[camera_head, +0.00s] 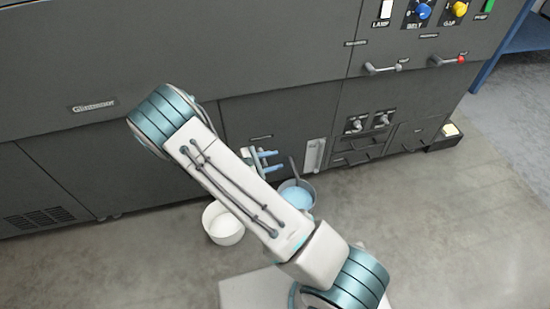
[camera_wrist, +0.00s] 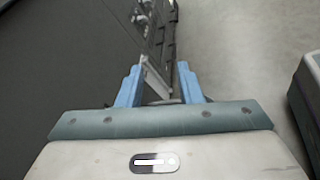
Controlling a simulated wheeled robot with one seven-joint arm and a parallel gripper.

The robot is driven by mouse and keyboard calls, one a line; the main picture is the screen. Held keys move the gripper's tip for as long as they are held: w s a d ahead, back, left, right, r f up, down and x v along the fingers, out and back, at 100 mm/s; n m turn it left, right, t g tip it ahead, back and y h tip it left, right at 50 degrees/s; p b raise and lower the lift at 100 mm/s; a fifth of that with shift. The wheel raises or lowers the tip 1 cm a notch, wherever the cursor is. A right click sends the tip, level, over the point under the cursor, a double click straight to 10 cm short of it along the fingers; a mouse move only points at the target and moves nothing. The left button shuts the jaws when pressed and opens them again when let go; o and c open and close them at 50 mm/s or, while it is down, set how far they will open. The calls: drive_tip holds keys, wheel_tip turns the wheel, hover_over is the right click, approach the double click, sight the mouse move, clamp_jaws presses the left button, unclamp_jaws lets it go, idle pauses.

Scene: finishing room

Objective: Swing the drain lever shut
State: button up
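My gripper (camera_head: 277,160) is low in front of the grey machine's front panel, with its two blue fingers apart and nothing seen held. In the wrist view, my gripper (camera_wrist: 162,68) also shows parted fingers. A pale upright metal piece (camera_head: 314,155) on the panel lies right of the fingertips; it appears between them in the wrist view (camera_wrist: 154,82). A thin dark stick-like part (camera_head: 294,167) rises at the blue-filled bucket (camera_head: 298,196). I cannot read the labels or tell which part is the drain lever. My arm hides part of the panel.
A white bucket (camera_head: 223,222) stands on the floor left of the blue-filled one. Two small valve handles (camera_head: 367,122) are lower. Floor to the right is mostly clear.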

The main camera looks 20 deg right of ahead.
drive_tip(key=shift+s+d+r+m+g, duration=0.25)
drive_tip(key=shift+r+m+g, duration=0.1)
drive_tip(key=shift+r, duration=0.15)
drive_tip(key=shift+s+d+r+m+g, duration=0.15)
drive_tip(key=shift+s+r+m+g, duration=0.1)
drive_tip(key=shift+r+m+g, duration=0.15)
